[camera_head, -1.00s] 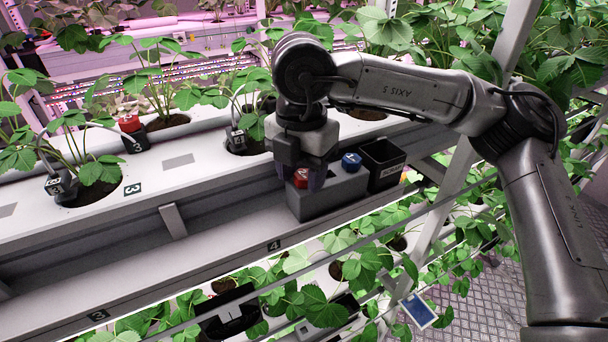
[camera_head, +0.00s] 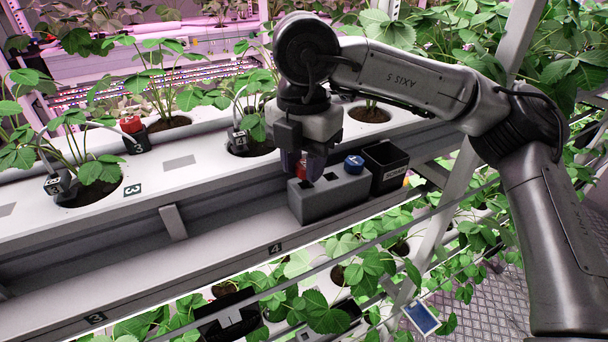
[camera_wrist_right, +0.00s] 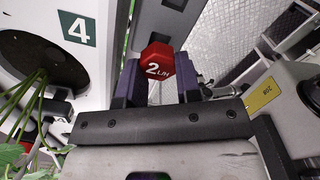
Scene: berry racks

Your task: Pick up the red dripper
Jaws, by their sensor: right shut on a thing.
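A red dripper (camera_wrist_right: 157,62) marked "2 L/H" sits between the two fingers of my right gripper (camera_wrist_right: 153,88) in the right wrist view. The gripper is shut on it. In the head view the right gripper (camera_head: 308,167) is over the left part of a grey holder block (camera_head: 330,198), and the red dripper (camera_head: 301,170) shows partly behind a finger, at about the block's top. Its lower end is hidden, so I cannot tell whether it is clear of the block. My left gripper is out of view.
A blue dripper (camera_head: 353,162) stands in the block's right part. A black bin (camera_head: 386,170) is right of the block. Another red dripper (camera_head: 131,124) stands by a plant on the white gutter (camera_head: 225,172). A slanted post (camera_head: 462,175) and plants lie close to my right arm.

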